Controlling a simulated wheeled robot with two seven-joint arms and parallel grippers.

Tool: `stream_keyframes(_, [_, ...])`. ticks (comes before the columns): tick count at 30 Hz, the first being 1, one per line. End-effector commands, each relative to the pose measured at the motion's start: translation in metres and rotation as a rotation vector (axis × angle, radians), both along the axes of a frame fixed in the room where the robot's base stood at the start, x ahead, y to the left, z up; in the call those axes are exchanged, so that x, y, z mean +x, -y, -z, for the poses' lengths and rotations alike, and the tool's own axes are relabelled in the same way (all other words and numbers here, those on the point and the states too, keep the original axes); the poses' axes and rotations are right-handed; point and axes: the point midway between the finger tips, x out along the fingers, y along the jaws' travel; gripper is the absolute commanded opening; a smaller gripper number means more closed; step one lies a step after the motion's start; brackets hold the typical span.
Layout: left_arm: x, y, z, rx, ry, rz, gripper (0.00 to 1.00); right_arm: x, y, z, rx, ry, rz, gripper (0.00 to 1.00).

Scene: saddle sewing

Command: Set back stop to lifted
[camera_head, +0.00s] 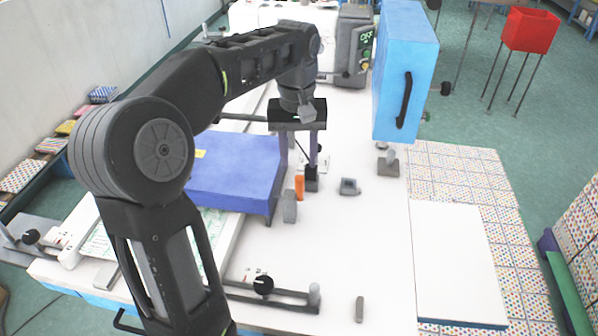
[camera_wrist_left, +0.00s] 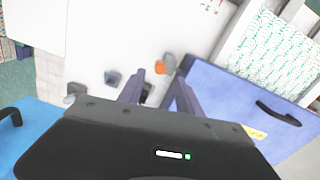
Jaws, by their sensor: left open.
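No part is labelled as the back stop, and I cannot tell for sure which one it is. A small orange piece (camera_head: 299,187) stands beside a grey upright block (camera_head: 289,207) at the right edge of the blue-purple panel (camera_head: 235,165). The orange piece (camera_wrist_left: 160,67) and grey block (camera_wrist_left: 169,62) also show in the left wrist view, just beyond the fingertips. My left gripper (camera_head: 299,163) points down over the white table, its two fingers apart and empty. A black block (camera_head: 311,182) sits below the fingers, partly hidden by them. My right gripper is not in view.
A grey bracket (camera_head: 349,187) and a grey clamp (camera_head: 388,163) stand to the right. A blue box with a black handle (camera_head: 404,75) rises at the back right. A rail with a black knob (camera_head: 264,285) lies in front. The white tabletop (camera_head: 365,235) is clear in the middle.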

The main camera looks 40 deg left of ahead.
Motion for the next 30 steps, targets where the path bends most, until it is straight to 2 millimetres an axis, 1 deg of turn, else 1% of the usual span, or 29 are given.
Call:
stream_keyframes(6, [0.0,0.0,0.001,0.0,0.0,0.0,0.41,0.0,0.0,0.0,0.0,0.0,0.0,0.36])
stream_keyframes(10, [0.0,0.0,0.008,0.0,-0.002,0.0,0.41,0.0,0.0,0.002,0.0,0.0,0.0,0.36])
stream_keyframes(15, [0.0,0.0,0.029,0.0,-0.004,0.0,0.41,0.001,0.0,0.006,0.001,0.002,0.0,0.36])
stream_keyframes(17, [0.0,0.001,0.037,0.0,-0.005,0.0,0.41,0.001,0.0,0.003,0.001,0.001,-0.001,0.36])
stream_keyframes(21, [0.0,0.001,0.059,0.001,-0.004,0.0,0.41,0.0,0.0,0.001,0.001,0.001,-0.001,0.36])
stream_keyframes(24, [0.001,0.001,0.07,0.001,-0.002,0.001,0.41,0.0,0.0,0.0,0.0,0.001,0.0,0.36])
stream_keyframes(27, [0.001,0.002,0.077,0.001,-0.001,0.0,0.41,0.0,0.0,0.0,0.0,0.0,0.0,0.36])
stream_keyframes(30, [0.001,0.002,0.079,0.001,0.0,0.0,0.41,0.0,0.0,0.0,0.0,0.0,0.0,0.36])
